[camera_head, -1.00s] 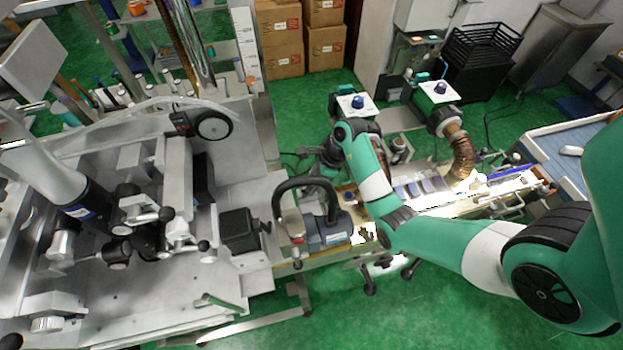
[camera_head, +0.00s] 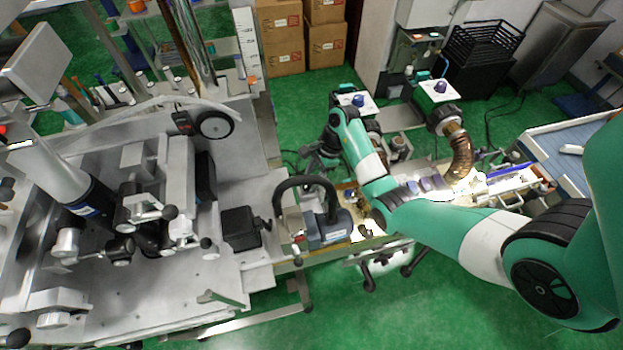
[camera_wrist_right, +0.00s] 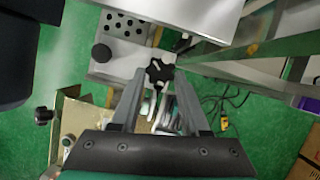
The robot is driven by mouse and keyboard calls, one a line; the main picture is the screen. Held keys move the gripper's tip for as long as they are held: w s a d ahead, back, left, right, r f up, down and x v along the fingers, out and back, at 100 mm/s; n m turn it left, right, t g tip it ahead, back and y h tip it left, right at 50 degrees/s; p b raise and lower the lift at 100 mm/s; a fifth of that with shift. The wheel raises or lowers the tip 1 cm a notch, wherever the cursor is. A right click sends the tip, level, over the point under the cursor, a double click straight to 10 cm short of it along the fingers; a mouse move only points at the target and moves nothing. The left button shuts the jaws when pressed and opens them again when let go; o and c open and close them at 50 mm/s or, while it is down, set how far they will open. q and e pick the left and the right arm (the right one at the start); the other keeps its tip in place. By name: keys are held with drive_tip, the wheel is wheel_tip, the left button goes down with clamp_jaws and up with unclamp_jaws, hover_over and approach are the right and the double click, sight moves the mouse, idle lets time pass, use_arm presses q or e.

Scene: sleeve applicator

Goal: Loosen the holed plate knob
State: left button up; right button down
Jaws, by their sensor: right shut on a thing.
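The holed plate (camera_wrist_right: 125,25) is a light metal plate with several dark round holes, at the top of the right wrist view. A black star-shaped knob (camera_wrist_right: 158,72) sits just below and to the right of it, on a light metal part. My right gripper (camera_wrist_right: 159,80) has its two grey fingers on either side of this knob and is shut on it. In the head view the right gripper (camera_head: 316,158) is small and dark at the arm's far end; its fingertips and the knob cannot be made out there. My left gripper is not in view.
A round black knob (camera_wrist_right: 101,53) stands left of the star knob. A metal rail (camera_wrist_right: 255,50) runs to the right, with cables on the green floor below. In the head view a large grey machine (camera_head: 100,290) fills the left, and cardboard boxes (camera_head: 281,38) stand at the back.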

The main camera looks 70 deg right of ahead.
drive_tip(key=shift+r, duration=0.1)
drive_tip(key=shift+c, duration=2)
unclamp_jaws()
drive_tip(key=p+v, duration=0.1)
drive_tip(key=v, duration=0.2)
drive_tip(key=shift+d+r, duration=0.15)
drive_tip(key=shift+r, duration=0.1)
drive_tip(key=p+v, duration=0.8)
drive_tip(key=shift+s, duration=0.15)
